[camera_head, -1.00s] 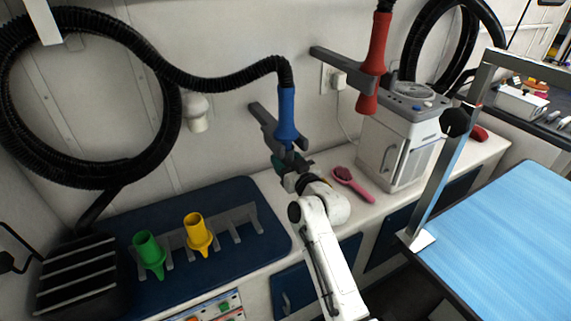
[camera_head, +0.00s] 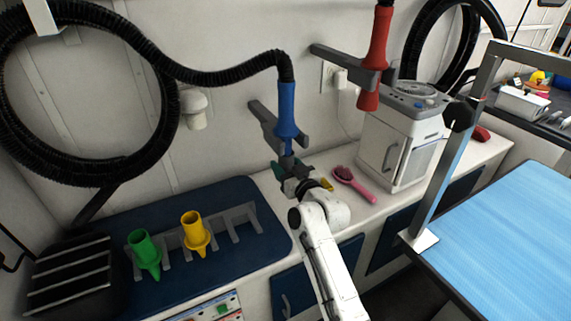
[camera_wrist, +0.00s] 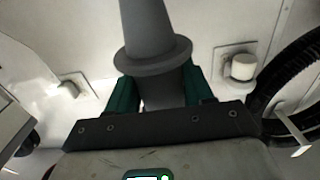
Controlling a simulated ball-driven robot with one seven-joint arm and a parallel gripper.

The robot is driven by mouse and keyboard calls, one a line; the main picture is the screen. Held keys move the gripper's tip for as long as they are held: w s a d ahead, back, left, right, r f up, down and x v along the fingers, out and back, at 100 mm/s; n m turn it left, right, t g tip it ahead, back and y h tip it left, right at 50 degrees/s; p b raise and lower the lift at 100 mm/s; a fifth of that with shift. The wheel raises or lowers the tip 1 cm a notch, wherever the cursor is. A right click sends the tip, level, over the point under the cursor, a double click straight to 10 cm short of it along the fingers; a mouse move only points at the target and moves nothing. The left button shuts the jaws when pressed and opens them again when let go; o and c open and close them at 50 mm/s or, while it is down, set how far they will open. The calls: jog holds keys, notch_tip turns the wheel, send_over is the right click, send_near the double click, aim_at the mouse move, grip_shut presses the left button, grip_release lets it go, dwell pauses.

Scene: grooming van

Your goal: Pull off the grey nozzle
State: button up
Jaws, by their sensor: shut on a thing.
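The grey nozzle (camera_wrist: 152,45) fills the top middle of the wrist view, a cone with a wide flange. My gripper (camera_wrist: 160,92) is shut on its cylindrical part, with a teal finger on each side. In the head view my gripper (camera_head: 292,167) is just below the blue hose handle (camera_head: 287,108), which hangs in a grey wall bracket (camera_head: 264,113). The nozzle is mostly hidden there by the gripper. I cannot tell whether the nozzle still touches the handle.
A grey rack (camera_head: 243,213) on the dark blue mat (camera_head: 190,285) holds a green nozzle (camera_head: 145,252) and a yellow nozzle (camera_head: 195,232), with empty slots to the right. A pink brush (camera_head: 353,184) lies right of my gripper. A red hose handle (camera_head: 376,50) hangs nearby.

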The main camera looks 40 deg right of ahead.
jog(key=shift+f+b, duration=1.1)
jog(key=shift+f, duration=0.15)
jog(key=shift+s, duration=0.1)
jog(key=p+v, duration=0.4)
jog(key=v, duration=0.5)
jog(key=shift+p, duration=0.35)
